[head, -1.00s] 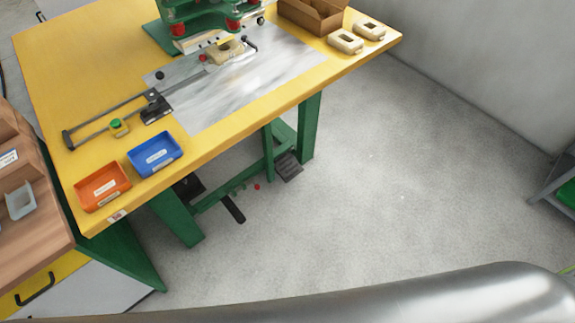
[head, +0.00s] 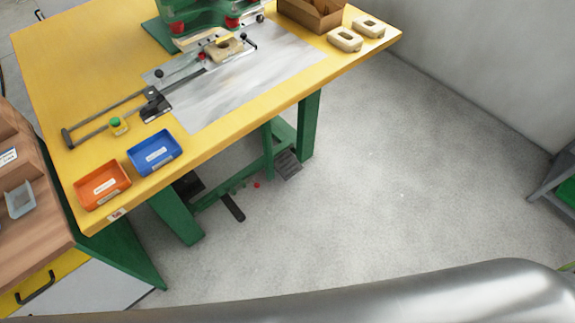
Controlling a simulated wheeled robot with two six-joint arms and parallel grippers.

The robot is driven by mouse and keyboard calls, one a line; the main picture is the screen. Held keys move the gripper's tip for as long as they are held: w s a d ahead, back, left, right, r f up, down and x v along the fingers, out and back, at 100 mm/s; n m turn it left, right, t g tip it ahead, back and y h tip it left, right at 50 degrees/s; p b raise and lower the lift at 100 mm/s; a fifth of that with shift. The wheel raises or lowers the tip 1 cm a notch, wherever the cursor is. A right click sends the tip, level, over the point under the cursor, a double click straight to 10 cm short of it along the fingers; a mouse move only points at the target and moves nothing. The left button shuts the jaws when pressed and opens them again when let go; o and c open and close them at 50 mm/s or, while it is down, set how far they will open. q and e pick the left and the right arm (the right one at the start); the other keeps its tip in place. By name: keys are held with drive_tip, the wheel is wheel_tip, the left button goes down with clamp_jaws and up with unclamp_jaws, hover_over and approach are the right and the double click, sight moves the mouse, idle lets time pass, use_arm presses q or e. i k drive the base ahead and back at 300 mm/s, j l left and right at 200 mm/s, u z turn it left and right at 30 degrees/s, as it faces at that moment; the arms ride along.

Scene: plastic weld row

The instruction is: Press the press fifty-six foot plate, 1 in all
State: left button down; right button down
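Under the yellow-topped press table, a dark grey ribbed foot plate (head: 288,165) sits low by the green frame at the right. A black pedal bar (head: 232,208) sticks out over the floor to its left, with small red and green knobs behind it. I cannot read a label showing which press either belongs to. The green press (head: 205,14) stands at the back of the table and is cut off by the top edge. A cream part (head: 224,48) lies in the fixture in front of it. Neither of my grippers is in view.
Orange (head: 102,186) and blue (head: 154,153) trays sit at the table's front left. Two cream parts (head: 345,40) and a cardboard box (head: 312,14) sit at the right. Green table legs (head: 309,125) flank the ribbed plate. The grey floor (head: 400,190) at the right is clear.

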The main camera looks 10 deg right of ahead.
sight(286, 164)
drive_tip(key=u, duration=0.5)
drive_tip(key=i+l+u, duration=0.2)
drive_tip(key=l+u, duration=0.15)
drive_tip(key=l, duration=0.2)
drive_tip(key=i+l+u, duration=0.1)
drive_tip(key=l+u, duration=0.25)
drive_tip(key=l, duration=0.2)
drive_tip(key=l+u, duration=0.4)
drive_tip(key=l, duration=0.95)
drive_tip(key=i, duration=0.05)
